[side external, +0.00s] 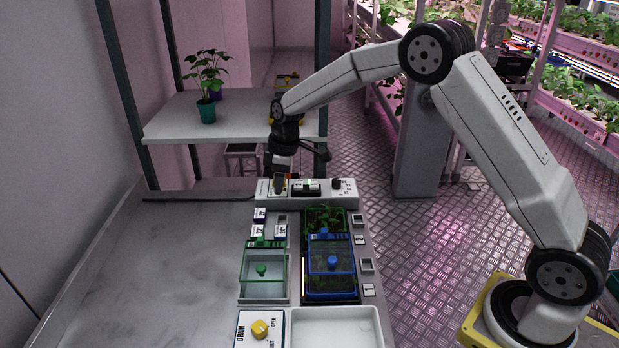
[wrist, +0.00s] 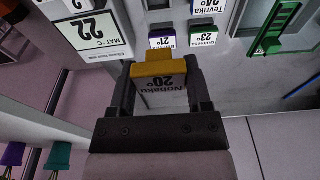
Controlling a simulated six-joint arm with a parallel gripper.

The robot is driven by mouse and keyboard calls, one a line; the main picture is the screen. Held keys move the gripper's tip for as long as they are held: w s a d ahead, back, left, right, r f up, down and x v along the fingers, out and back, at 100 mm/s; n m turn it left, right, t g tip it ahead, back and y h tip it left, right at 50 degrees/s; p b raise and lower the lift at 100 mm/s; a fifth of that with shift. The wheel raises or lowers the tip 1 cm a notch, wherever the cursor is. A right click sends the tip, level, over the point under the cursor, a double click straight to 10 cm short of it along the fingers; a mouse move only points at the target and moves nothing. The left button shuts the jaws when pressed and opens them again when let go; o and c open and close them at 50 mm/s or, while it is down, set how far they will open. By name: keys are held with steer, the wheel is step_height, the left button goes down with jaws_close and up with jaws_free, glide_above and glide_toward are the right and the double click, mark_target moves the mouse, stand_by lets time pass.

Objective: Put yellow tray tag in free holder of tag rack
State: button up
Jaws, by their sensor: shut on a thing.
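My gripper (wrist: 158,90) is shut on the yellow tray tag (wrist: 152,68), which has a yellow top edge and a white face reading "Nohaku 20°", upside down in the wrist view. In the side view, my gripper (side external: 281,178) points down over the back control panel, with the tag (side external: 280,187) between its fingers. The tag rack (side external: 270,222) is just in front of that panel.
The control panel (side external: 341,188) with dials and a "22" display plate (wrist: 92,30) lies under my gripper. A green-framed tray (side external: 264,275) and a blue-lidded tray (side external: 331,264) stand in front. A potted plant (side external: 206,110) is on the shelf. The left tabletop is clear.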

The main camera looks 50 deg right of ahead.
mark_target(280, 223)
steer(key=shift+f, duration=0.2)
steer(key=shift+f, duration=5.1)
steer(key=o, duration=1.2)
steer(key=shift+o, duration=0.2)
steer(key=shift+r, duration=0.1)
steer(key=shift+r, duration=5.9)
steer(key=shift+s, duration=0.1)
